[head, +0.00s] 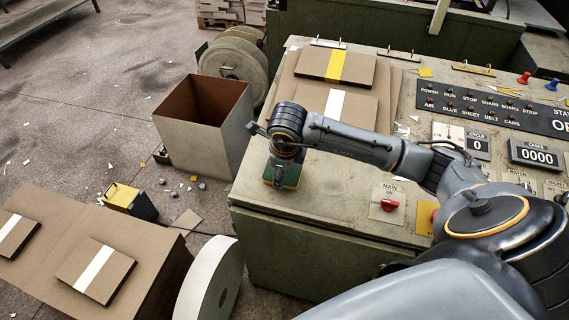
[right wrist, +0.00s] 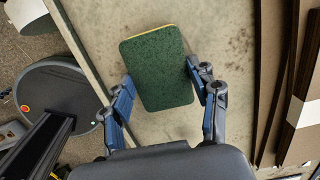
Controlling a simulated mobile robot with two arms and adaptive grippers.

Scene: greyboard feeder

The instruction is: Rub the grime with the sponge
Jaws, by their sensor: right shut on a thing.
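The sponge, with a dark green scouring face and a thin yellow edge, shows in the right wrist view (right wrist: 158,68). In the head view the sponge (head: 284,180) is near the front left corner of the machine's top. My right gripper (right wrist: 160,76) is shut on the sponge, with one blue-padded finger on each side. It points down over the worktop; I cannot tell whether the sponge touches the surface. The grime (right wrist: 234,42) shows as dark brownish specks on the pale worktop beside the sponge. Any grime under the sponge is hidden. My left gripper is not in view.
The machine top (head: 330,200) ends at a front edge close to the sponge. Stacked greyboards (head: 336,66) lie behind it. A control panel (head: 490,105) and a red main switch (head: 389,205) are to the right. An open bin (head: 205,130) stands left of the machine.

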